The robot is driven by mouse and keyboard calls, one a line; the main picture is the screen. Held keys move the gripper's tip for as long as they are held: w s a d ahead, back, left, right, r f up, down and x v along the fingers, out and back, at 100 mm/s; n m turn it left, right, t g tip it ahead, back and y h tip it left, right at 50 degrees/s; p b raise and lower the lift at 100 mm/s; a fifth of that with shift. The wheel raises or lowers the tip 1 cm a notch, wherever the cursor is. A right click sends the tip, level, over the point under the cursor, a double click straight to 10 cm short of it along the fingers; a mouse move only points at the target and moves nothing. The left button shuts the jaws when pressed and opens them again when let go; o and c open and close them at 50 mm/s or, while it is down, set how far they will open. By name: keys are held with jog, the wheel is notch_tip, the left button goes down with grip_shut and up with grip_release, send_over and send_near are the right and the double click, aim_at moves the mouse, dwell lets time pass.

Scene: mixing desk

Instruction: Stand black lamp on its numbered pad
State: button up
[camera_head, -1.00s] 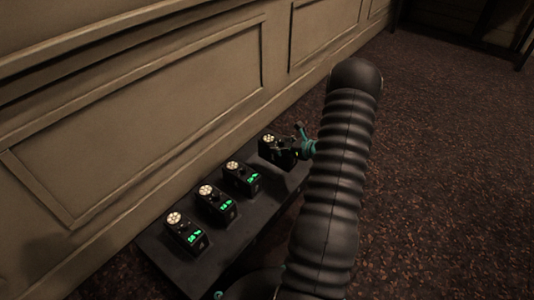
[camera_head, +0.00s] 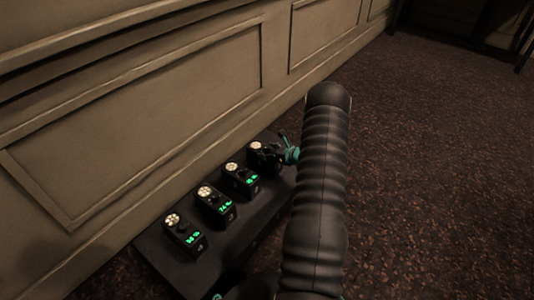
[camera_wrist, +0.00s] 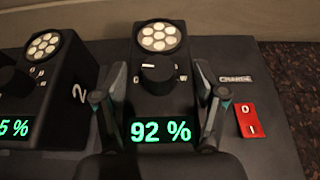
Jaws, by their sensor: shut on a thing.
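A black lamp (camera_wrist: 160,85) is a box with a round cluster of pale bulbs, a knob and a green "92 %" display. In the head view the lamp (camera_head: 264,154) is at the far end of the row, partly hidden by my gripper. My gripper (camera_wrist: 160,118) is shut on it, one finger along each side. The lamp is over the dark charging board (camera_head: 165,262); I cannot tell whether it touches it. A white "2" (camera_wrist: 80,93) shows left of the lamp in the wrist view. No number shows under the held lamp.
Three similar lamps (camera_head: 184,236) (camera_head: 215,206) (camera_head: 241,179) stand in a row beside it. The wrist view shows a "CHARGE" label (camera_wrist: 229,78) and a red switch (camera_wrist: 251,120) right of the lamp. A panelled wall (camera_head: 130,120) rises behind the board. Carpet (camera_head: 430,170) is clear at right.

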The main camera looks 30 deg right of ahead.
jog(key=shift+f, duration=0.25)
jog(key=o, duration=1.8)
